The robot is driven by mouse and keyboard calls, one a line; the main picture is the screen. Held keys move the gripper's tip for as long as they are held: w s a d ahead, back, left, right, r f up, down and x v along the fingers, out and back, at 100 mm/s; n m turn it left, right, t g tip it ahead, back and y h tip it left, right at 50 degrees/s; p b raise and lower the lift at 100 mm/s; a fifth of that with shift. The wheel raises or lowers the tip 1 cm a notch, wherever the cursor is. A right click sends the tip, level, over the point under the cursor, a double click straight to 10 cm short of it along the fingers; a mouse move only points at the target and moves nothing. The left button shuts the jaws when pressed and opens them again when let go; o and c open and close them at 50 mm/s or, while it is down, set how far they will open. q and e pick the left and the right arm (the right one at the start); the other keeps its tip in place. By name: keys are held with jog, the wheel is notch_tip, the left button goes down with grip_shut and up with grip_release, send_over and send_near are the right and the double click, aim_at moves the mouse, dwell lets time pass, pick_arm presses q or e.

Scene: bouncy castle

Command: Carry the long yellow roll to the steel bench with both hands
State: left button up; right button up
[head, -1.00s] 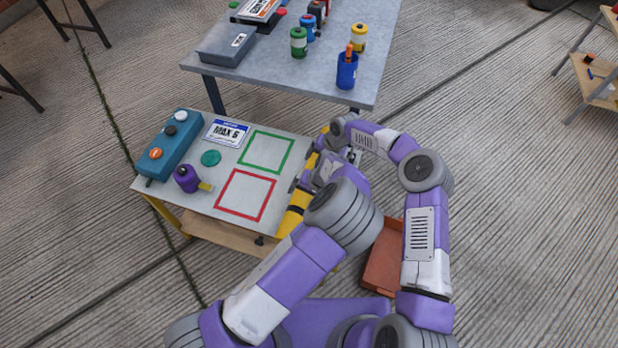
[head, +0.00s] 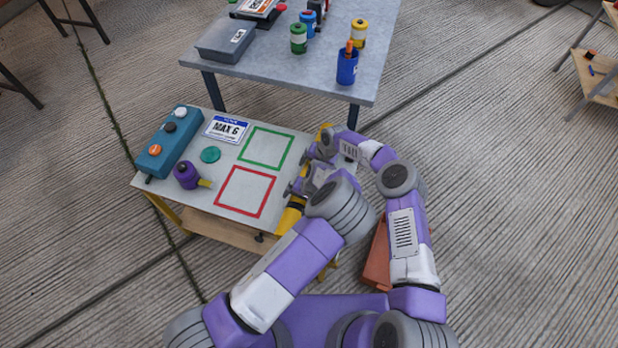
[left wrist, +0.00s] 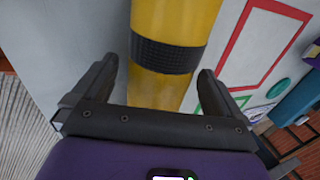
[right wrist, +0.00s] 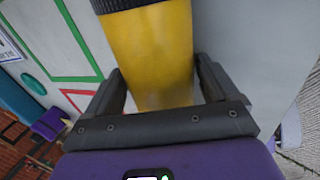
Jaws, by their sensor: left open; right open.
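The long yellow roll (head: 291,216) lies along the right edge of the near table, mostly hidden by my arms in the head view. In the left wrist view the roll (left wrist: 175,22) has a black band and passes between the open fingers of my left gripper (left wrist: 158,70). In the right wrist view the roll (right wrist: 152,45) passes between the open fingers of my right gripper (right wrist: 160,70). Neither gripper is closed on it. The grey steel bench (head: 280,75) stands beyond the near table.
An orange-brown bin (head: 377,262) is below right.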

pick_arm(q)
jog(key=shift+c, duration=0.2)
jog(key=c, duration=1.4)
pick_arm(e)
jog(key=c, duration=1.5)
pick_arm(q)
grip_shut()
pick_arm(e)
grip_shut()
jog(key=shift+r, duration=0.1)
pick_arm(q)
jog(key=shift+r, duration=0.2)
pick_arm(e)
jog(key=shift+w+r, duration=0.1)
jog(key=shift+r, duration=0.05)
